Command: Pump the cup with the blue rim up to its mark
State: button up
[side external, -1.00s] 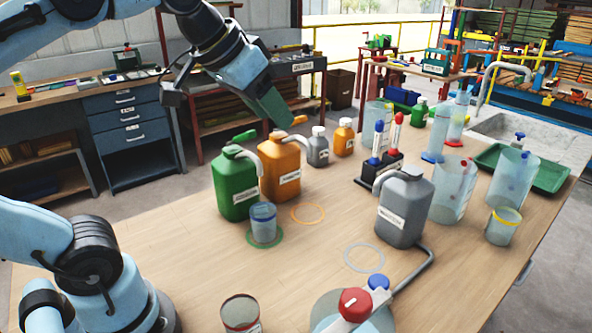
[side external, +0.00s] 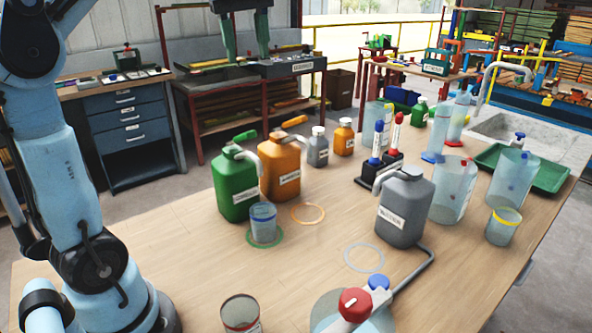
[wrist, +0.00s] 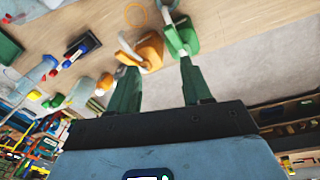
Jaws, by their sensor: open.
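The clear cup with the blue rim (side external: 263,221) stands upright inside a green ring on the table. The green jug (side external: 236,188) stands just behind it, its spout reaching over the cup and its green pump handle (side external: 243,137) on top. The level in the cup and its mark are too small to read. My gripper (side external: 246,54) is open and empty, high above and beyond the jugs, with its green fingers pointing down. In the wrist view, the green jug (wrist: 183,38) and the orange jug (wrist: 150,50) show beyond the fingertips.
The orange jug (side external: 280,170) stands close beside the green one, with an empty orange ring (side external: 308,214) in front. A grey jug (side external: 405,212), a yellow-rimmed cup (side external: 503,227) and large clear vessels stand to the right.

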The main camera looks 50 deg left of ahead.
aim_at(247, 133)
jog(key=a+f+n, duration=0.1)
jog(key=f, duration=0.5)
jog(key=f+n+g, duration=0.1)
jog(key=f, duration=0.4)
jog(key=a+f+n, duration=0.1)
jog(key=f, duration=0.5)
jog(key=shift+a+f, duration=0.3)
jog(key=shift+a, duration=0.05)
grip_shut()
dwell(0.3)
